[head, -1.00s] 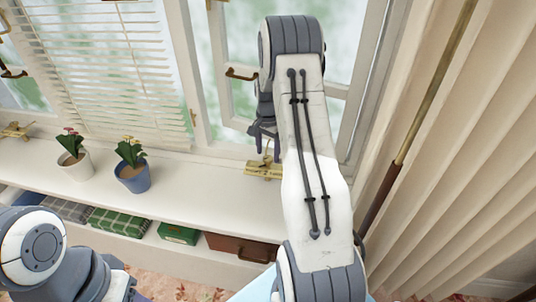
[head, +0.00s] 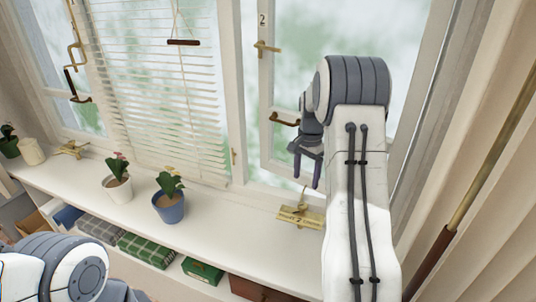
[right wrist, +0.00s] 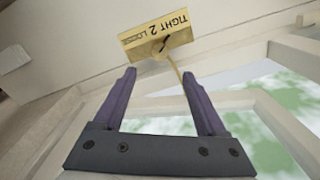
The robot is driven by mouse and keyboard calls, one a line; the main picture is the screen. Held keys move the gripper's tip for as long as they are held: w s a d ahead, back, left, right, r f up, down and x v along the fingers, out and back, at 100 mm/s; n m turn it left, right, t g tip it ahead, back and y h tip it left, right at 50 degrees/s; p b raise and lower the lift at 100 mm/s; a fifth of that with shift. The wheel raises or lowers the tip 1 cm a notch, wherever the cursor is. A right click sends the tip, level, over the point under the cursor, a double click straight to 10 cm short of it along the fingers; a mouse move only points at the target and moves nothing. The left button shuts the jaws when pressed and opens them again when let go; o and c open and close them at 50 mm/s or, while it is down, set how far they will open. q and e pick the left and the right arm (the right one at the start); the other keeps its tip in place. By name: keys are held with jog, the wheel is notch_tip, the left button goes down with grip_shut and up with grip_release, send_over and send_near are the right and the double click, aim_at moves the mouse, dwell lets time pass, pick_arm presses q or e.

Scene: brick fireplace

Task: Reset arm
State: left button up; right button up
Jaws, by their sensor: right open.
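My right arm reaches up from the lower right in the head view. Its gripper (head: 306,170) hangs fingers down in front of the window frame, open and empty, above the windowsill. In the right wrist view the two purple fingers (right wrist: 160,95) stand apart with nothing between them. A brass plate (right wrist: 156,38) marked "TIGHT 2 LOOSE" lies beyond the fingertips, with a thin rod on it. The same brass plate (head: 300,217) sits on the sill below the gripper in the head view. My left arm shows at the lower left; its gripper is out of view.
A white pot (head: 118,190) and a blue pot (head: 168,207) with plants stand on the sill (head: 225,225). Blinds (head: 160,100) hang behind them. A curtain (head: 490,220) hangs at the right.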

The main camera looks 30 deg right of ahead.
jog(key=shift+a, duration=0.1)
jog(key=s+a+r+n, duration=0.2)
jog(key=a+n, duration=0.2)
jog(key=a, duration=0.5)
jog(key=s+a+r+n, duration=0.1)
jog(key=s+a+n, duration=0.2)
jog(key=a, duration=0.6)
jog(key=s+a+r+n, duration=0.2)
jog(key=a+n, duration=0.2)
jog(key=a, duration=0.6)
jog(key=s+a+n, duration=0.4)
jog(key=s+n, duration=0.1)
jog(key=s, duration=0.5)
jog(key=s+a+f+n+y, duration=0.1)
jog(key=s+a+n, duration=0.4)
jog(key=s, duration=0.5)
jog(key=shift+a+n, duration=0.15)
jog(key=shift+n, duration=0.45)
jog(key=shift+s, duration=0.1)
